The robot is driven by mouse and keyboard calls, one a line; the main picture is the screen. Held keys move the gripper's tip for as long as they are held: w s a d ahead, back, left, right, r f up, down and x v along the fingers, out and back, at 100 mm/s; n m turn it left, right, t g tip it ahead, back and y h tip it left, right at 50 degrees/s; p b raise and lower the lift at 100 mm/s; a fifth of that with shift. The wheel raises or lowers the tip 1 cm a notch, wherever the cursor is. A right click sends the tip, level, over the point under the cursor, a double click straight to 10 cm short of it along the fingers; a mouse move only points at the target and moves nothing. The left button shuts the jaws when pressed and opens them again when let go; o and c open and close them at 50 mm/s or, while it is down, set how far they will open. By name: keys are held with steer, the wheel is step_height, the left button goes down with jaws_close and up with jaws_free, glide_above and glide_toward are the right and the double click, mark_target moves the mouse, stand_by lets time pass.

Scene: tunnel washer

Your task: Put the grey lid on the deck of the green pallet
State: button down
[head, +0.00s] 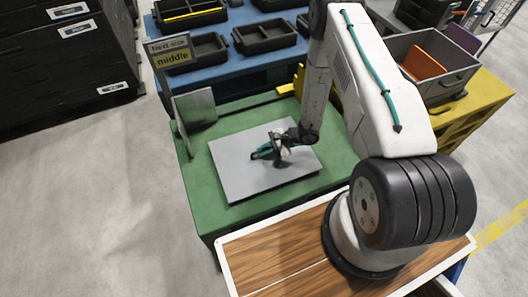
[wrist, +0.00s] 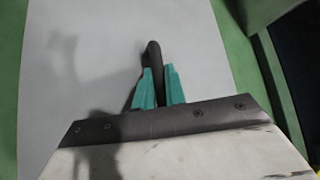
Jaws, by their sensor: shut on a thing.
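The grey lid (head: 238,178) is a flat rectangular sheet lying level over the deck of the green pallet (head: 207,207). I cannot tell whether it touches the deck or hangs just above it. My gripper (head: 270,150) is over the middle of the lid. In the wrist view, the teal fingertips (wrist: 158,88) are shut on the lid's black handle (wrist: 153,55). The lid (wrist: 200,50) fills most of that view, with green pallet (wrist: 232,55) showing at its sides. My arm hides part of the pallet's back right.
Behind is a blue pallet (head: 222,70) with black trays (head: 264,37). A grey crate (head: 445,88) sits on a yellow pallet (head: 485,100) at right. Floor at left is clear.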

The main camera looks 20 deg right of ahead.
steer(key=shift+f, duration=0.75)
